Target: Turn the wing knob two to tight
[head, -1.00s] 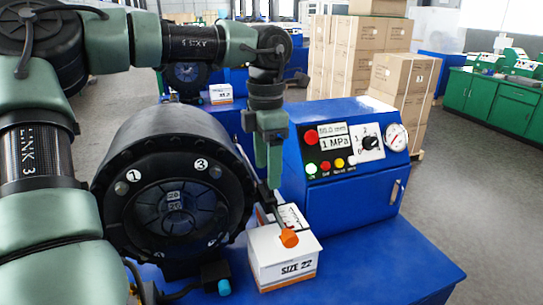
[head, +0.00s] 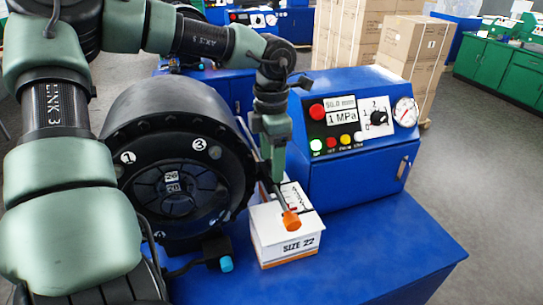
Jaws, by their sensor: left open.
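A black knob (head: 378,118) sits on a white plate with numbers on the front of the blue control box (head: 350,175). I cannot tell its exact setting or whether it is the wing knob of the task. An orange knob-like end (head: 291,221) on a dark rod shows over the white box, and a light-blue one (head: 226,263) shows low in front of the black round crimper head (head: 180,110). My left gripper (head: 277,180) is open and points down between crimper head and control box, above and behind the orange end. My right gripper is not in view.
A white box marked SIZE 22 (head: 287,247) stands on the blue bench (head: 400,245) below the gripper. The bench's right part is clear. A pressure gauge (head: 406,112) and coloured buttons are on the control box. Stacked cartons (head: 375,50) stand behind.

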